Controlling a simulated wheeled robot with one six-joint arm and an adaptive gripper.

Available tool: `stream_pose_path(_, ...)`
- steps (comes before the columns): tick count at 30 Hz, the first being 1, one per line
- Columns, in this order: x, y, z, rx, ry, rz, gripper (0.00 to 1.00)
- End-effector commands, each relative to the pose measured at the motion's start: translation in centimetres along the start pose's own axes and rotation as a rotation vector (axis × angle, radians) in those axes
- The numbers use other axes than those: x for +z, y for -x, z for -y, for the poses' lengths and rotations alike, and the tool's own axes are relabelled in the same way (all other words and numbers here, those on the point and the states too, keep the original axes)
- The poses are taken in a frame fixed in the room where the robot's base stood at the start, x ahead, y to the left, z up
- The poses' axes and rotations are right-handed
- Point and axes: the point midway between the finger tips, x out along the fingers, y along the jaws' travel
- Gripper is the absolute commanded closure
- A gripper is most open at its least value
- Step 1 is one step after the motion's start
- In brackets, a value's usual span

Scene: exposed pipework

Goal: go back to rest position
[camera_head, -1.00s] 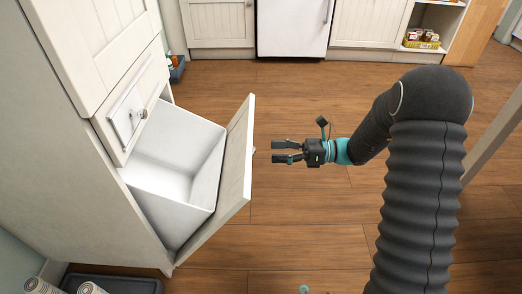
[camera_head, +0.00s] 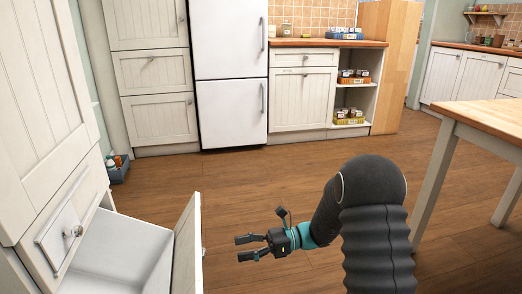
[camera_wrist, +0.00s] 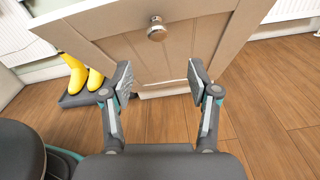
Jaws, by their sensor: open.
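My gripper (camera_head: 251,248) is open and empty in the head view, in front of the tilted-out bin door (camera_head: 188,250) at the lower left. Its fingers point left towards that door, with a gap between. In the wrist view my gripper (camera_wrist: 160,82) shows both fingers spread with nothing between them. Beyond them is the door's front (camera_wrist: 190,52) with a round metal knob (camera_wrist: 157,29). The white bin (camera_head: 120,255) behind the door is open, and its lower part is cut off in the head view.
A wooden-topped table (camera_head: 492,118) stands at the right. A white fridge (camera_head: 229,80) and cabinets line the back. A blue crate (camera_head: 118,168) sits on the floor at the left. Yellow boots (camera_wrist: 82,75) stand on a dark tray. The middle floor is clear.

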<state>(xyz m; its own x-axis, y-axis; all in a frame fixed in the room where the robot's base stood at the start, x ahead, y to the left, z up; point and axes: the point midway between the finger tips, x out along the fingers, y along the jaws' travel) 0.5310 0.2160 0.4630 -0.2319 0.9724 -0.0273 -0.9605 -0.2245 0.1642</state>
Motion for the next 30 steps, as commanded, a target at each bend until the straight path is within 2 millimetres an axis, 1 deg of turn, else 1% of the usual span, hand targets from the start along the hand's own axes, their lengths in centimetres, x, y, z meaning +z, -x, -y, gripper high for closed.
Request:
stream_pose_path(2,-1.8,0.0,-0.4,0.013,0.051,-0.072,0.40)
stream_pose_path(6,-5.8,0.2,-2.8,0.082,0.123,-0.218,0.40)
stream_pose_path(9,-7.1,0.8,-4.9,0.142,0.200,-0.324,0.40)
stream_pose_path(12,-7.5,1.7,-7.0,0.208,0.292,-0.431,0.40)
stream_pose_path(16,-7.2,3.1,-9.5,0.289,0.414,-0.558,0.40)
stream_pose_path(20,-6.1,5.0,-12.2,0.379,0.556,-0.695,0.40)
stream_pose_path(24,-4.4,7.3,-14.8,0.477,0.717,-0.848,0.40)
stream_pose_path(30,-1.4,10.4,-18.0,0.598,0.921,-1.049,0.40)
